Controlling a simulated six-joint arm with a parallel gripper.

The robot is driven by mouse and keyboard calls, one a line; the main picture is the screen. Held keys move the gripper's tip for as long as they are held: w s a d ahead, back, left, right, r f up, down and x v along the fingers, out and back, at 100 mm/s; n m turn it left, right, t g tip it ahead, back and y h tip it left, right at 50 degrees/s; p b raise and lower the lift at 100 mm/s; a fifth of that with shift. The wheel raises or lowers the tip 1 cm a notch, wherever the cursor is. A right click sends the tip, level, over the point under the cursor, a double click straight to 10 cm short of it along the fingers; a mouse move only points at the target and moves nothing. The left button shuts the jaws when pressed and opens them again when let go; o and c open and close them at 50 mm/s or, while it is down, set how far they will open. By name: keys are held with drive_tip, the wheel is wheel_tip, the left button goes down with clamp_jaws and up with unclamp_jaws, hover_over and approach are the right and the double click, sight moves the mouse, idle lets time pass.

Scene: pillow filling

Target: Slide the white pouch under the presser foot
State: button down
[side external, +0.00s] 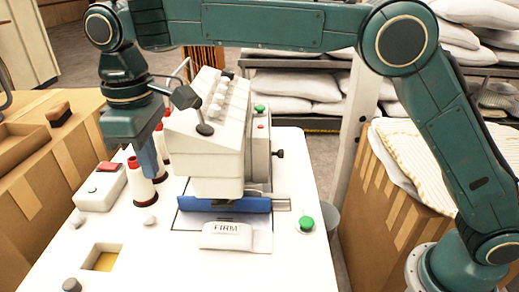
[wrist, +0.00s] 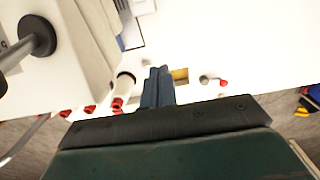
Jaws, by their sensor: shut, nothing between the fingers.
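The white pouch (side external: 227,236), printed FIRM, lies flat on the white table in front of the sewing machine (side external: 210,130). Its back edge is close to the blue bar (side external: 250,204) under the machine head. The presser foot is mostly hidden beneath the head, so I cannot tell how far the pouch is from it. My gripper (side external: 150,172) is left of the machine, above the table by the thread cones, well away from the pouch. Its blue fingers (wrist: 158,72) are together and empty in the wrist view. I cannot clearly make out the pouch there.
Red-tipped thread cones (side external: 140,188) stand close beside my gripper. A control box (side external: 100,188) with a red switch is to the left. A square opening (side external: 103,258) is at the table's front left. A green button (side external: 306,224) is on the right. Table around the pouch's front is clear.

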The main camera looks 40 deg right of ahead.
drive_tip(key=shift+r, duration=0.3)
